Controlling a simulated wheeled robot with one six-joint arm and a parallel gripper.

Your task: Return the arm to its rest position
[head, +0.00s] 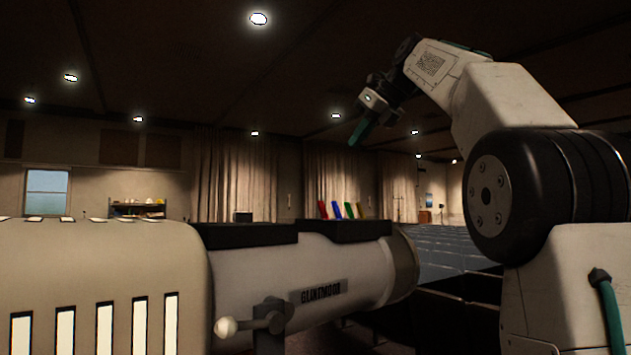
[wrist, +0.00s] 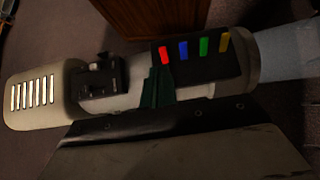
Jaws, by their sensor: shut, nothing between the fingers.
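My gripper (head: 356,138) hangs in the air at the end of my raised arm in the head view, with its green fingers angled down and to the left. It is above the cylindrical lamp-like machine (head: 290,268) labelled GLINTMOOR and apart from it. In the wrist view, the green fingers (wrist: 156,80) are together and empty, and the machine (wrist: 40,92) lies beyond them.
Red (head: 323,209), blue (head: 336,210), green (head: 349,210) and yellow (head: 362,210) levers stand on the machine's top. A knobbed handle (head: 226,326) sticks out at its side. A shelf (head: 138,210) and curtains (head: 235,175) are far behind. The air around my gripper looks clear.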

